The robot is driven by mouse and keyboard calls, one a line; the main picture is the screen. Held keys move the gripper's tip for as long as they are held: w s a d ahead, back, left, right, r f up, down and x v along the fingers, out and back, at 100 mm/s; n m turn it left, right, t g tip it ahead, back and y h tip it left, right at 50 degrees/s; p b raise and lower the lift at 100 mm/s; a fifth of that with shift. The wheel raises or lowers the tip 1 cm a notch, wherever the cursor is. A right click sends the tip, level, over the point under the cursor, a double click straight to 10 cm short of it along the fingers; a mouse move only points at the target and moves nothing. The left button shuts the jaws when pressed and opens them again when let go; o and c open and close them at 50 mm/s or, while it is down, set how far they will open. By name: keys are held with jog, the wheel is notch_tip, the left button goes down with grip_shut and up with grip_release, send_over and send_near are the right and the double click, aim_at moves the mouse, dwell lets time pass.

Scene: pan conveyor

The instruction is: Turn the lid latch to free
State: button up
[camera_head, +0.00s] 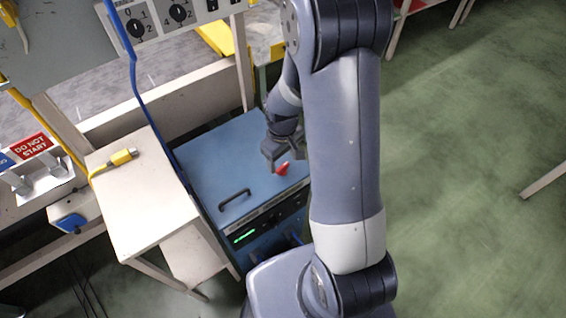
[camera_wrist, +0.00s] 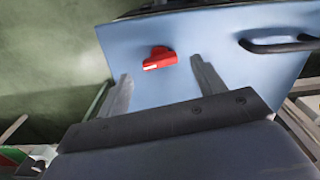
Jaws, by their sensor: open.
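The lid latch is a small red knob (camera_head: 283,169) on the blue lid (camera_head: 215,170), near the lid's front right part in the head view. In the wrist view the red latch (camera_wrist: 160,58) shows with a pale mark at its left end and lies roughly crosswise. My gripper (camera_head: 270,160) is just above the lid, close beside the latch in the head view. In the wrist view its two fingers (camera_wrist: 160,78) are spread wide, with the latch beyond and between their tips. Nothing is held. The lid looks closed.
A black handle (camera_head: 234,197) stands on the lid, left of the latch. A green light (camera_head: 244,237) glows on the box front. A white side table (camera_head: 140,205) with a yellow connector (camera_head: 122,157) stands left. A blue cable (camera_head: 134,75) hangs nearby. Floor at right is largely clear.

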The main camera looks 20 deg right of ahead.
aim_at(283, 166)
jog(key=shift+f, duration=1.55)
jog(key=shift+c, duration=0.6)
jog(key=c, duration=0.9)
jog(key=shift+m+b, duration=0.55)
jog(key=shift+m, duration=0.45)
jog(key=o, duration=1)
jog(key=shift+r, duration=0.15)
